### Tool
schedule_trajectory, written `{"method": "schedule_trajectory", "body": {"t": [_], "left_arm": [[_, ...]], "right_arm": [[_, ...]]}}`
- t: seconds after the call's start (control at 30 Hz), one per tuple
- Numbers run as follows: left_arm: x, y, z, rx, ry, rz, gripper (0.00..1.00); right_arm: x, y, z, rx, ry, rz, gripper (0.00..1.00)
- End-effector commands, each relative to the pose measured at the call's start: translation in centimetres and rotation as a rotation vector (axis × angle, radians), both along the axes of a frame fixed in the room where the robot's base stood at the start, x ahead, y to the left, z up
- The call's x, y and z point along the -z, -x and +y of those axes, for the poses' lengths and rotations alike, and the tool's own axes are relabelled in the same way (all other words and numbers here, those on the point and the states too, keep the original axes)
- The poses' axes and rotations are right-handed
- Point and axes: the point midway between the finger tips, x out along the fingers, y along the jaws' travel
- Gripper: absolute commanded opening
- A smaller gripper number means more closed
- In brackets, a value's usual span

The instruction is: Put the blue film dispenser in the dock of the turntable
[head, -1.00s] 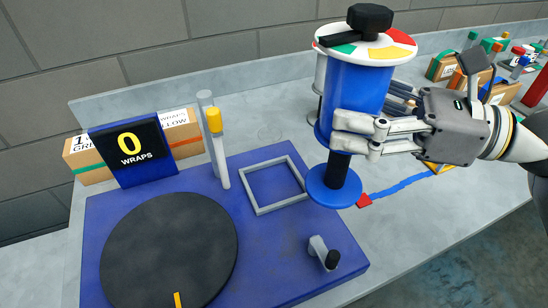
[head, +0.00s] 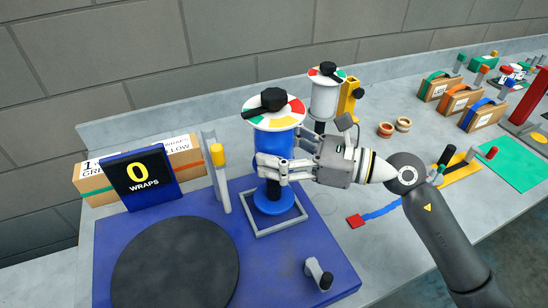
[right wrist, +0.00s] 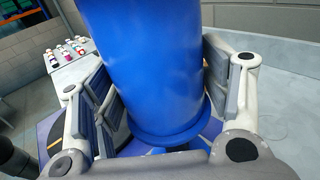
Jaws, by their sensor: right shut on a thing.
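The blue film dispenser (head: 272,148) is upright, with a dial of coloured sectors and a black knob on top. My right gripper (head: 272,167) is shut around its blue body. The body also fills the middle of the right wrist view (right wrist: 150,70), between the fingers (right wrist: 165,100). The dispenser's round blue foot is within the grey square frame of the dock (head: 262,232) on the blue turntable base (head: 190,210). I cannot tell whether the foot rests on the base. The black turntable disc (head: 175,265) lies to the left. My left gripper is not in view.
A "0 WRAPS" display (head: 140,178) stands before a cardboard box (head: 184,150). A grey post with a yellow-topped rod (head: 218,165) is left of the dock. A crank handle (head: 318,273) is in front. A white-bodied dispenser (head: 324,100) stands behind. Several boxes are at far right.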

Motion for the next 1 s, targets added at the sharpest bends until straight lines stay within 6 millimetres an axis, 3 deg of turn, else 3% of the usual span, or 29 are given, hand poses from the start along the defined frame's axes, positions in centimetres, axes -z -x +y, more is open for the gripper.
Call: {"method": "schedule_trajectory", "body": {"t": [0.33, 0.63, 0.67, 0.8, 1.0], "left_arm": [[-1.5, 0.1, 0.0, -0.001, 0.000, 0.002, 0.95], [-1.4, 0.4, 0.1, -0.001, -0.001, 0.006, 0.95], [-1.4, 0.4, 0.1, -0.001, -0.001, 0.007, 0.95], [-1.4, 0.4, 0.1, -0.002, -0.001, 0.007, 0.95], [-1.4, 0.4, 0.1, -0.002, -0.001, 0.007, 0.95]], "right_arm": [[3.4, -0.5, 0.6, -0.001, -0.003, 0.003, 0.30], [3.9, -0.5, 0.6, -0.001, -0.003, -0.001, 0.30], [4.1, -0.5, 0.6, -0.001, 0.000, 0.001, 0.74], [4.0, -0.5, 0.6, -0.001, 0.001, 0.001, 0.91], [4.0, -0.5, 0.5, -0.001, 0.001, 0.001, 0.91]]}}
